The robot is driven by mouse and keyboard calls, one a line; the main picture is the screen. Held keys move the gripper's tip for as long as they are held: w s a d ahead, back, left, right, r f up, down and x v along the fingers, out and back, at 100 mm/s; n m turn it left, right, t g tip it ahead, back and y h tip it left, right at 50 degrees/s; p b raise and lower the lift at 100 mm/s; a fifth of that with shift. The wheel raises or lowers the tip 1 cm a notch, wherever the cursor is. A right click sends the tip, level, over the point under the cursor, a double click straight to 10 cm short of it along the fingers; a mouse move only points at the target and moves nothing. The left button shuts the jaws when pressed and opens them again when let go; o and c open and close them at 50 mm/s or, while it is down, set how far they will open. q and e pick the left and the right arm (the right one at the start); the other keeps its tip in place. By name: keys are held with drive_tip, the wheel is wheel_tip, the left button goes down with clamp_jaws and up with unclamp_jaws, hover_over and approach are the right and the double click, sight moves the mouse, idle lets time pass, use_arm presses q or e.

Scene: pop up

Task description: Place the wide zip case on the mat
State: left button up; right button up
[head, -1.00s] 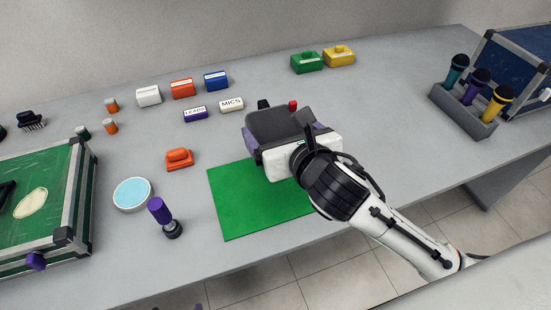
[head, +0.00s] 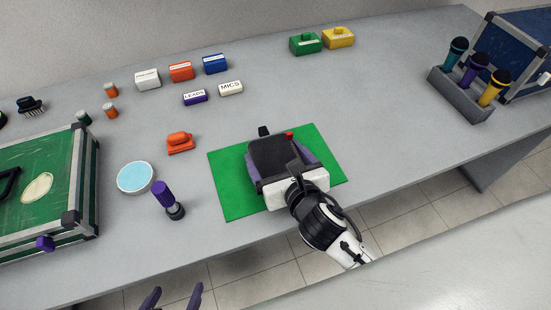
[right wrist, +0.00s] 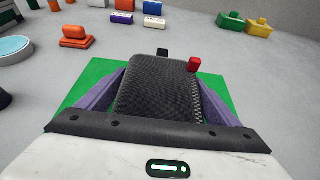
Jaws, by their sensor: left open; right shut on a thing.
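The wide zip case (head: 275,158) is dark grey with a zip along one side and a red tab at its far right corner. It also shows in the right wrist view (right wrist: 158,92). It is over the green mat (head: 232,185), within its outline; I cannot tell whether it touches the mat. My right gripper (head: 283,165) is shut on the case, with purple fingers along its two sides. My left gripper (head: 172,299) is open and empty at the bottom edge of the head view, in front of the table.
A green case (head: 45,190) fills the left. A microphone rack (head: 460,95) stands far right. The table right of the mat is clear.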

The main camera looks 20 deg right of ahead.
drive_tip(key=shift+f, duration=0.3)
drive_tip(key=shift+f, duration=0.1)
drive_tip(key=o, duration=1.2)
drive_tip(key=shift+c, duration=0.2)
